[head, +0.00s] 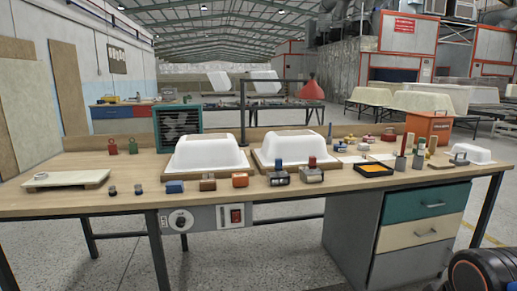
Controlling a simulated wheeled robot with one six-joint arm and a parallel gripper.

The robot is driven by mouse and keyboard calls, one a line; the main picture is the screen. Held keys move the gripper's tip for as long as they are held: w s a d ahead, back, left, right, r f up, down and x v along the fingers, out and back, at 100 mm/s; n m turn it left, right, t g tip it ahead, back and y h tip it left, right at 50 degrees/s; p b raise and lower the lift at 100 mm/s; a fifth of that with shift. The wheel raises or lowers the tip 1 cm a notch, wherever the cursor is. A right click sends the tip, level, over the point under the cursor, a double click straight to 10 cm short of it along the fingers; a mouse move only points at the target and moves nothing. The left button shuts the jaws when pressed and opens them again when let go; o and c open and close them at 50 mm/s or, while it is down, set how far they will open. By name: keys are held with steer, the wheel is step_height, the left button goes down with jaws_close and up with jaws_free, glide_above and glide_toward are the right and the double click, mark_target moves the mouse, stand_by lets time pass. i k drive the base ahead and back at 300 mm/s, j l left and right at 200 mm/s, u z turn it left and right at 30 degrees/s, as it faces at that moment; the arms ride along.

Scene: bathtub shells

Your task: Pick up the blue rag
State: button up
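A small blue item (175,187) lies near the front edge of the wooden workbench (225,196), in front of the left white tub shell (206,154). It looks low and block-like; at this size I cannot tell for sure whether it is the folded blue rag. A small dark piece stands to its left and a brown block (208,183) to its right. My gripper's fingers do not show in the head view. A dark rounded part with an orange ring (486,271) at the bottom right corner seems to be part of my arm.
A second white tub shell (288,149) stands beside the first. Blocks and tools crowd the bench's front middle and right, with a yellow-and-black tray (372,170) and an orange bin (428,128). A pale board (66,180) lies at the left.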

mark_target(172, 186)
steer(key=u, duration=1)
